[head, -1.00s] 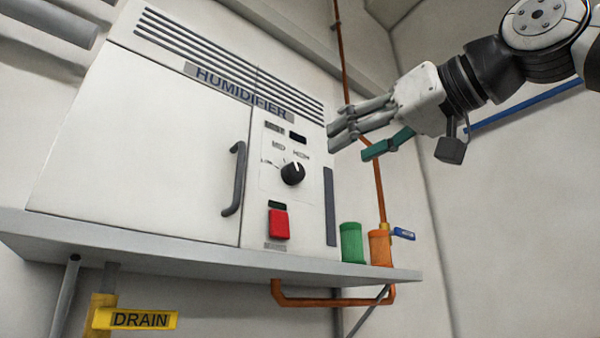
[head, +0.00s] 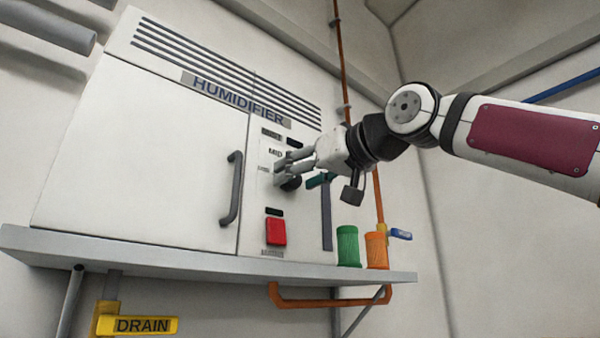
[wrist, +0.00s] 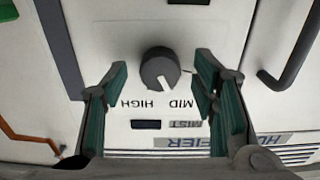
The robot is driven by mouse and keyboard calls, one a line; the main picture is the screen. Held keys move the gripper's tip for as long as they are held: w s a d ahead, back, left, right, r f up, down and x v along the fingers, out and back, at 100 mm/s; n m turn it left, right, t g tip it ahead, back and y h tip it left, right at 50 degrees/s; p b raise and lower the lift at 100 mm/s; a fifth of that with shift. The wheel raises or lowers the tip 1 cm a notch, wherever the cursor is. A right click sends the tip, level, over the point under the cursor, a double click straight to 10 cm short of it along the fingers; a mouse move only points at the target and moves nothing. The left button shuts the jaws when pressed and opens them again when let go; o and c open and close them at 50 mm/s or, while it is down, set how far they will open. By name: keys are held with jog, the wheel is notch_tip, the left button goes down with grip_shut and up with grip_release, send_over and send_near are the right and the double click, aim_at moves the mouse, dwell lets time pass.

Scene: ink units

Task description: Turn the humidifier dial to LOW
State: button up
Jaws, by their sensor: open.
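The humidifier (head: 150,140) is a white cabinet on a shelf. Its round black dial (wrist: 158,66) is on the narrow right panel; in the head view the dial (head: 291,184) is partly covered by my fingers. In the upside-down wrist view, the dial's white pointer mark aims between the MID label (wrist: 181,104) and the HIGH label (wrist: 137,104). The LOW label is not readable there. My gripper (wrist: 161,76) is open, with green-padded fingers on either side of the dial and gaps on both sides. In the head view my gripper (head: 277,171) is at the dial; contact cannot be told.
A red switch (head: 276,232) is below the dial and a dark door handle (head: 232,188) is to its left. Green (head: 348,246) and orange (head: 376,250) containers stand on the shelf (head: 180,264) at right. An orange pipe (head: 379,200) runs up behind my arm.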

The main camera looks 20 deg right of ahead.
jog(key=shift+w+a, duration=0.1)
jog(key=shift+w, duration=0.15)
jog(key=shift+c, duration=0.5)
jog(key=c, duration=1.1)
jog(key=shift+o, duration=0.2)
jog(key=shift+n, duration=0.3)
jog(key=n+b, duration=0.2)
jog(key=n, duration=0.1)
jog(key=shift+w, duration=0.1)
jog(key=n+b, duration=0.1)
jog(key=n, duration=0.5)
jog(key=shift+n+b, duration=0.3)
